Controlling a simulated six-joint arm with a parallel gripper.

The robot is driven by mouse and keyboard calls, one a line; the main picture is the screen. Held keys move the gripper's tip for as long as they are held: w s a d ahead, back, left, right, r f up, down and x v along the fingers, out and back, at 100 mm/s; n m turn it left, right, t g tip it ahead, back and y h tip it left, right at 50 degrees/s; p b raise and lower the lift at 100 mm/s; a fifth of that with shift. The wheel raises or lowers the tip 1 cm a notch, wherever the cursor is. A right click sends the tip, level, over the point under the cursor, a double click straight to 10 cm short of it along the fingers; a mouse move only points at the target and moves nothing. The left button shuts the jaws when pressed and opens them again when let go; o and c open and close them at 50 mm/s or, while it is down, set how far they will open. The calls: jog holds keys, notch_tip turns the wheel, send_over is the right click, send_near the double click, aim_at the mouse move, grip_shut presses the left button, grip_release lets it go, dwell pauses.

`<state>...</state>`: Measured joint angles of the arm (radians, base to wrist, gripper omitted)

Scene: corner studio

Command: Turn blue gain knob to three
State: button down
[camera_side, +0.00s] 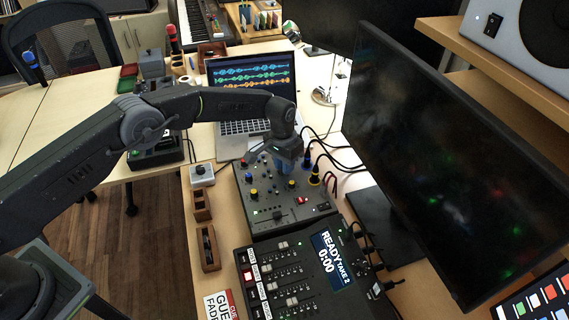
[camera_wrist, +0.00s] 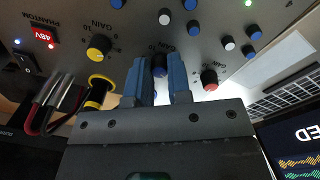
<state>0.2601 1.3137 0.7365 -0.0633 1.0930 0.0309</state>
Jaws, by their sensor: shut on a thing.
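The blue gain knob (camera_wrist: 159,64) is on the grey mixer panel, between the yellow gain knob (camera_wrist: 98,46) and the red gain knob (camera_wrist: 209,78) in the wrist view. My gripper (camera_wrist: 160,76) has its two blue fingers on either side of the blue knob and is shut on it. In the side view my gripper (camera_side: 284,168) points down at the back part of the mixer (camera_side: 262,216), and its fingers hide the blue knob there. The knob's pointer and the exact number it faces cannot be read.
Cables with blue and yellow plugs (camera_side: 315,178) rise close to the right of my gripper. A laptop (camera_side: 240,127) stands behind the mixer. A large monitor (camera_side: 455,150) stands to the right. A fader console (camera_side: 300,270) with a display lies in front.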

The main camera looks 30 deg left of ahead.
jog(key=shift+m, duration=0.6)
jog(key=c, duration=1.1)
grip_release()
jog(key=shift+o, duration=0.2)
notch_tip(320, 180, up, 14)
jog(key=shift+w+a, duration=0.2)
jog(key=shift+a, duration=0.15)
